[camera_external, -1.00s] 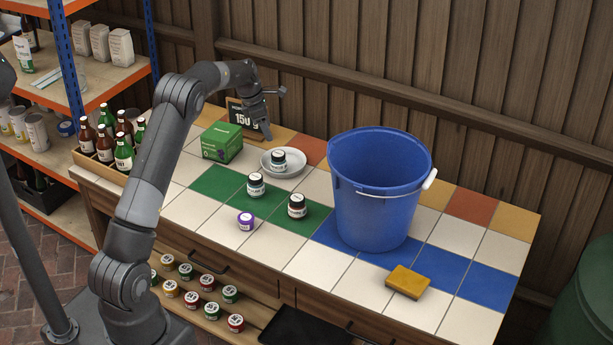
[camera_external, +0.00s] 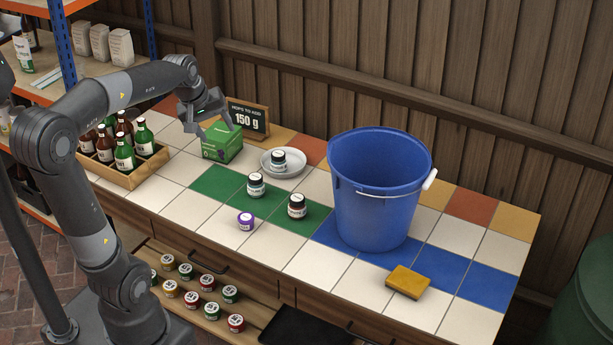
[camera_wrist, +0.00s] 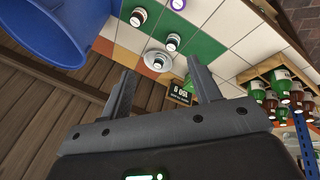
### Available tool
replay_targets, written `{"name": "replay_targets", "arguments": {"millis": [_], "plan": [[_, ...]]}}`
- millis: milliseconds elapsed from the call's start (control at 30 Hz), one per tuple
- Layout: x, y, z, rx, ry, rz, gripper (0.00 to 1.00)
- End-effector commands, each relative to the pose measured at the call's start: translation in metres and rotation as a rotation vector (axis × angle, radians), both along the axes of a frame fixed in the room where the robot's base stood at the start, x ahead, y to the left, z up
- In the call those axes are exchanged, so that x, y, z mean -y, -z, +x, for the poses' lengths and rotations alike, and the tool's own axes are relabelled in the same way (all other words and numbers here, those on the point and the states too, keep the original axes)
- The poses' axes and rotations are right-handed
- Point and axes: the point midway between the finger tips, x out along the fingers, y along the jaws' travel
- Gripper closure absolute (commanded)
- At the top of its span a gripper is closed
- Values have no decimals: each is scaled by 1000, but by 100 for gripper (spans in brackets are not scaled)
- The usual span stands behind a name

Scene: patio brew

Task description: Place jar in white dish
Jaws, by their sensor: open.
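A white dish (camera_external: 299,168) stands on the tiled counter near the wooden wall. A small dark jar with a pale lid (camera_external: 279,160) sits in the dish; the dish also shows in the wrist view (camera_wrist: 149,58). Two more jars stand on the counter in front of it, one with a teal label (camera_external: 256,185) and one dark brown (camera_external: 297,206). A purple-lidded jar (camera_external: 246,221) lies nearer the front edge. My gripper (camera_external: 207,122) is open and empty, above and behind the green box, left of the dish.
A green box (camera_external: 222,143) and a "150 g" sign (camera_external: 247,119) stand left of the dish. A big blue bucket (camera_external: 376,190) is on the right, with a yellow sponge (camera_external: 408,282) in front. A bottle crate (camera_external: 125,176) is at left. Lidded jars fill an open drawer below.

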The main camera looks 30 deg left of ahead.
Motion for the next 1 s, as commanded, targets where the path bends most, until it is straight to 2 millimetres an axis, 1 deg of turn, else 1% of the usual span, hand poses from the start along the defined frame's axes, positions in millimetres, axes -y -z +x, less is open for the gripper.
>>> {"name": "replay_targets", "arguments": {"millis": [33, 200, 300, 433, 500, 600, 1000], "plan": [[3, -1, -20, 21, 64, 36, 43], [9, 7, -81, 75, 301, 176, 43], [11, 16, -111, 101, 426, 258, 43], [12, 28, -140, 124, 552, 343, 43], [12, 33, -149, 130, 598, 375, 43], [12, 37, -157, 135, 635, 400, 43], [12, 38, -159, 135, 647, 408, 43]]}}
